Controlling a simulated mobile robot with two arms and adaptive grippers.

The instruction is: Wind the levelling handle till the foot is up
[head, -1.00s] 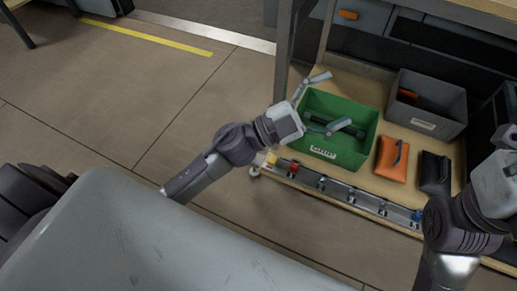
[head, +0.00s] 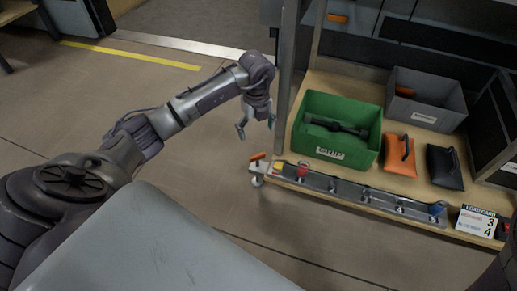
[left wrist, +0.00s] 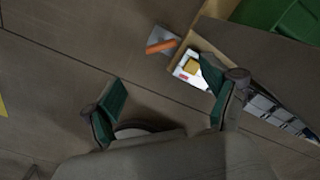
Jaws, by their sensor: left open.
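The levelling handle, a small orange grip (head: 257,156), sits at the left front corner of the low wooden shelf, on a pale bracket. It also shows in the left wrist view (left wrist: 162,46), beyond the fingertips. Below the bracket, a small pale round foot (head: 257,181) shows close to the floor; I cannot tell whether it touches. My left gripper (head: 256,126) is open and empty, a little above and behind the handle in the head view, apart from it. Its two green-padded fingers are spread wide in the left wrist view (left wrist: 165,102). My right gripper is out of view.
A grey rail (head: 345,190) with red and blue knobs runs along the shelf front. A green bin (head: 365,150), a grey bin (head: 440,117), orange and black pouches and a load chart card (head: 478,221) are on the shelf. A post (head: 287,70) rises near the gripper. The floor leftward is clear.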

